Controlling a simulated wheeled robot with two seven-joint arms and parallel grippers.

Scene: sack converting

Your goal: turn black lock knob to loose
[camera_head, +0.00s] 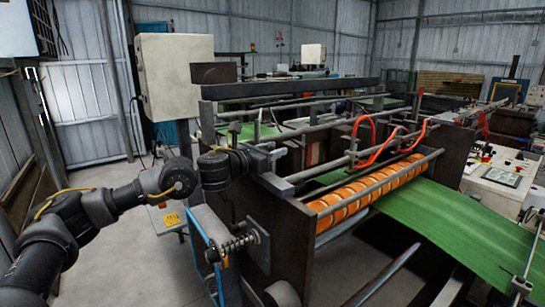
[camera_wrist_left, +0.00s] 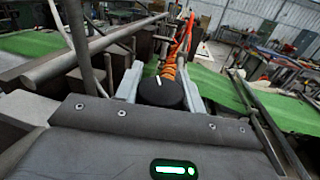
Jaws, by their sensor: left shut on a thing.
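The black lock knob (camera_wrist_left: 160,93) is round, with a short white mark on its top, and it sits between the two grey fingers of my left gripper (camera_wrist_left: 160,84) in the left wrist view. The fingers are closed against its sides. In the head view my left gripper (camera_head: 268,152) reaches in from the left to the near top corner of the machine's dark side plate (camera_head: 285,225). The knob is hidden behind the gripper there. My right gripper is not in view.
Metal bars (camera_head: 330,147) and orange hoses (camera_head: 362,140) rise beyond the gripper. An orange-banded roller (camera_head: 365,190) and a green sheet (camera_head: 440,212) lie to the right. A spring-loaded rod (camera_head: 230,247) sticks out below.

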